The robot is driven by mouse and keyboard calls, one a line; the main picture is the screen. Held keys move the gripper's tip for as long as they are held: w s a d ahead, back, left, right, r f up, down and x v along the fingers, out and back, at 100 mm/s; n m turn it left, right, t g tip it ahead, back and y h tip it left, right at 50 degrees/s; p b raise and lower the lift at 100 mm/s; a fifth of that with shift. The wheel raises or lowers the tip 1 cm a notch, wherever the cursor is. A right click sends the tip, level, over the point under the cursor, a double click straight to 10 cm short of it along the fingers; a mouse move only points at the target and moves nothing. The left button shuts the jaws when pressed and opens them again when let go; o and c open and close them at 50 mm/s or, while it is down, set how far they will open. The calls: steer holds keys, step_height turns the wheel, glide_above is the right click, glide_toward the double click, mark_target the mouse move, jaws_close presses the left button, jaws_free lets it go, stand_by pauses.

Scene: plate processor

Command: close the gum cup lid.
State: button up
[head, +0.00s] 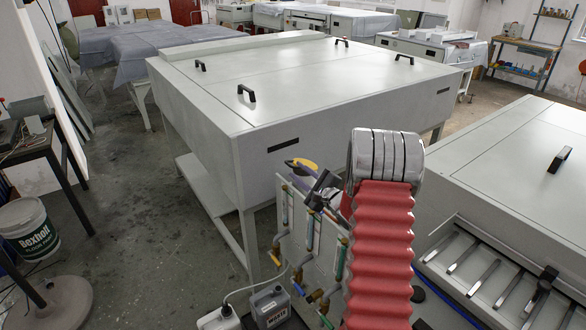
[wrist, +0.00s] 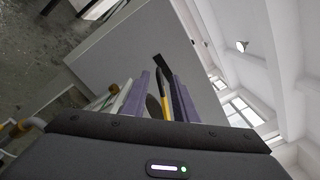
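I cannot make out the gum cup or its lid for certain in either view. In the wrist view, my gripper (wrist: 154,80) points toward a pale grey cabinet side with its two purple fingers apart. A curved yellow and dark part (wrist: 164,104) shows in the gap between the fingers; I cannot tell whether they touch it. In the head view, a rounded yellow part (head: 306,164) shows beside a purple finger, left of the red ribbed sleeve. Most of my gripper is hidden there.
A panel with clear tubes and coloured valves (head: 311,235) stands below the yellow part. A large grey cabinet (head: 290,80) with black handles is behind it. Another grey machine (head: 520,180) stands at right. A white bucket (head: 28,230) is at left; the floor between is open.

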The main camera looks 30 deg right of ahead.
steer(key=s, duration=0.7)
steer(key=shift+s+d, duration=0.2)
steer(key=shift+s, duration=0.2)
steer(key=shift+w+r+n, duration=0.1)
steer(key=shift+r+n, duration=0.05)
steer(key=shift+n, duration=0.25)
steer(key=c, duration=0.4)
steer(key=shift+w+d+r+n+y, duration=0.2)
steer(key=shift+r+n+y, duration=0.15)
steer(key=shift+n, duration=0.75)
jaws_close()
steer(key=d+r+n+g, duration=0.1)
steer(key=d+r+n, duration=0.1)
steer(key=n, duration=0.7)
steer(key=w+d+r+n+g+y, duration=0.1)
steer(key=r+n, duration=0.3)
steer(key=n, duration=0.5)
steer(key=shift+w+d+r+g, duration=0.2)
steer(key=shift+w+d+g, duration=0.1)
steer(key=shift+d, duration=0.2)
